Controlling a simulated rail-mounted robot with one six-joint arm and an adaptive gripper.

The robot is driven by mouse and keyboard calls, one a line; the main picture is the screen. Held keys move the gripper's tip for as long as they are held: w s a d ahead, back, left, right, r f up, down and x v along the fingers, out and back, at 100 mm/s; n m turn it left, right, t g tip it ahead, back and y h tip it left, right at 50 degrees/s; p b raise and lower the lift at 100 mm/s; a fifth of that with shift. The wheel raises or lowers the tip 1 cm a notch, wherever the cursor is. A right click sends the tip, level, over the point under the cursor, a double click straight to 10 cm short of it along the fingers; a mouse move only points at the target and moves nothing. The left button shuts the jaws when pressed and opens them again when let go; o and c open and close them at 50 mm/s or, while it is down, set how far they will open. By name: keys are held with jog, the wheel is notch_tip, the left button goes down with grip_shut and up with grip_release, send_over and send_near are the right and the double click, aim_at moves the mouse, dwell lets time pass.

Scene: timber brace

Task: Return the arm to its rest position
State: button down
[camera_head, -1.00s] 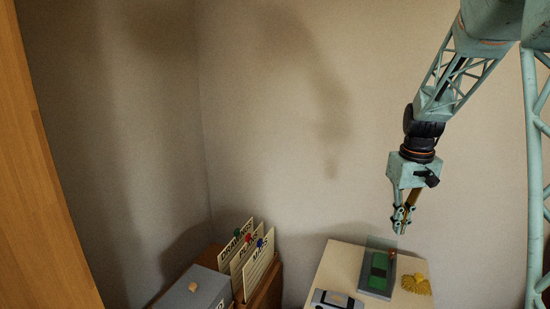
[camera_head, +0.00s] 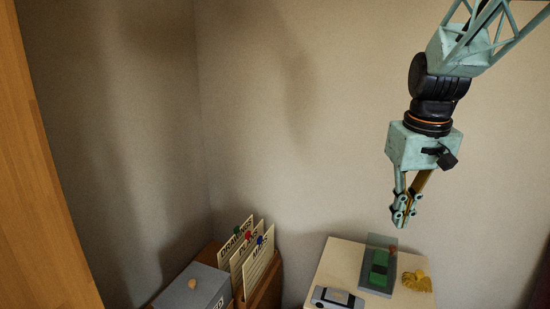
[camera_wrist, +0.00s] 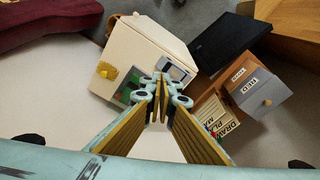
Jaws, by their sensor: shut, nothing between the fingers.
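My gripper (camera_head: 402,222) hangs fingers down in the head view, above the pale cabinet top and apart from the things on it. Its fingers are shut with nothing between them. In the wrist view my gripper (camera_wrist: 160,84) shows its fingertips together, in front of part of the cabinet top. My arm comes down from the upper right of the head view and is bent at the wrist.
The pale cabinet (camera_head: 338,262) bears a green-and-grey device (camera_head: 380,270), a yellow object (camera_head: 417,281) and a silver-grey item (camera_head: 337,298). Left of it stand labelled file cards (camera_head: 246,258) and a grey box (camera_head: 195,289). A wooden panel (camera_head: 40,180) edges the left. Space before the wall is free.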

jog(key=s+a+b, duration=0.1)
jog(key=s+a, duration=0.2)
jog(key=s, duration=0.7)
jog(key=s+a+t+b, duration=0.1)
jog(key=s+a, duration=0.2)
jog(key=s, duration=0.8)
jog(key=s+a+r+t+b, duration=0.1)
jog(key=s+a, duration=0.2)
jog(key=s, duration=0.8)
jog(key=shift+s+a+m, duration=0.15)
jog(key=shift+a+m, duration=0.05)
jog(key=shift+m, duration=0.2)
jog(key=shift+r, duration=0.1)
